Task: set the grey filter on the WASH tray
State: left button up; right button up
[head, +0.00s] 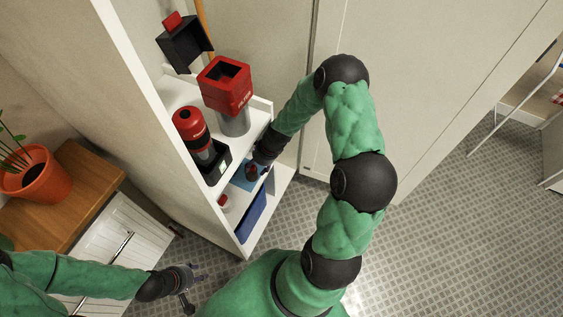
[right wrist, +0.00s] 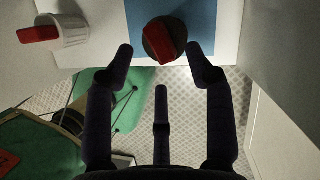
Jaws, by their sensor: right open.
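A dark grey round filter (right wrist: 159,40) with a red grip tab on top stands on a blue mat (right wrist: 200,14) in the right wrist view. In the head view the filter (head: 252,172) is on the white lower shelf. My right gripper (right wrist: 161,62) is open, with its fingertips to either side of the filter's near edge, not closed on it. Its hand (head: 266,149) partly hides that spot in the head view. No WASH label is readable, so I cannot tell which surface is that tray. My left gripper (head: 194,286) is open and empty, low at the left.
A white cup with a red tab (right wrist: 66,32) stands beside the mat. The upper shelf holds a red box (head: 226,84) over a grey cylinder and a red-black canister (head: 190,124). A blue bin (head: 252,213) is below. The shelf's side panels limit room.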

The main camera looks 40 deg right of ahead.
jog(key=s+d+r+p, duration=0.2)
jog(key=s+d, duration=0.7)
jog(key=shift+d+r, duration=0.25)
jog(key=shift+r, duration=0.15)
